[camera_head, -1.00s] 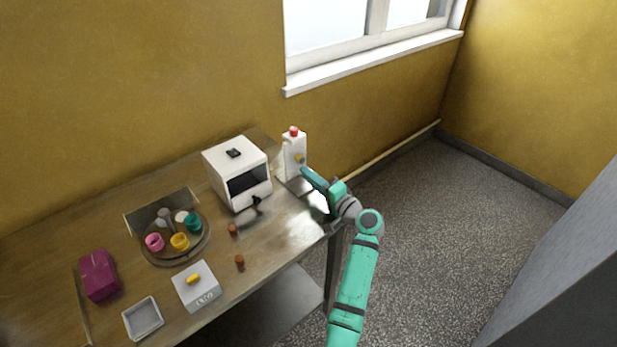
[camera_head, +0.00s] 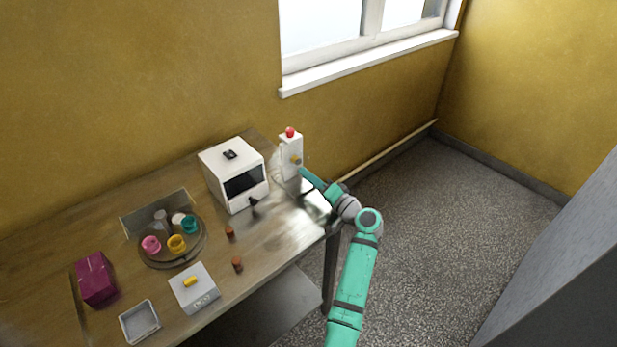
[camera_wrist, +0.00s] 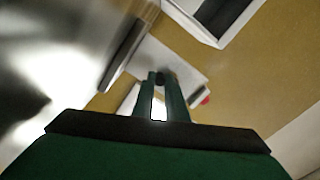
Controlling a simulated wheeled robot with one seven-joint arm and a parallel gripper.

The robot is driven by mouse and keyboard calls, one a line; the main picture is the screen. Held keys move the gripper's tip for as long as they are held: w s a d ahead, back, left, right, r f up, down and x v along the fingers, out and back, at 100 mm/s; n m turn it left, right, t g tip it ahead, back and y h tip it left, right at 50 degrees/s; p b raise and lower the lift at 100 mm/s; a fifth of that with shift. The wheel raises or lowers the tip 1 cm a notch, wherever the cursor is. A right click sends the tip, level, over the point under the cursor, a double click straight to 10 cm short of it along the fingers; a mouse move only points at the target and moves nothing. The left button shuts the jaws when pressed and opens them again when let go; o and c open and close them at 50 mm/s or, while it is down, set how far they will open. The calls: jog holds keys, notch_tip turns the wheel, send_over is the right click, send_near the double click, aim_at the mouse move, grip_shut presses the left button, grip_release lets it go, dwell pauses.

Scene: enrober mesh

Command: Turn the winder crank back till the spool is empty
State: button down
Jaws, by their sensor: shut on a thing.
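The winder appears to be the white upright unit (camera_head: 290,150) at the far right end of the table, with a red knob (camera_head: 290,132) on top and a small yellow-orange part (camera_head: 297,160) on its side. My gripper (camera_head: 303,172) is right beside this unit, at its lower right. In the wrist view my gripper (camera_wrist: 160,78) is shut on a small dark piece between its fingertips, likely the crank handle. The white unit (camera_wrist: 172,58) shows behind the fingers. The spool and any thread on it cannot be made out.
A white box with a dark window (camera_head: 240,180) stands just left of the unit. Further left are a round tray (camera_head: 152,262) with coloured cups, a white box with a yellow knob (camera_head: 196,292), a grey dish (camera_head: 140,322) and a magenta block (camera_head: 96,278). Floor lies open right of the table.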

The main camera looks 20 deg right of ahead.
jog(key=c, duration=1.8)
grip_release()
jog(key=shift+o, duration=0.2)
jog(key=v, duration=1.1)
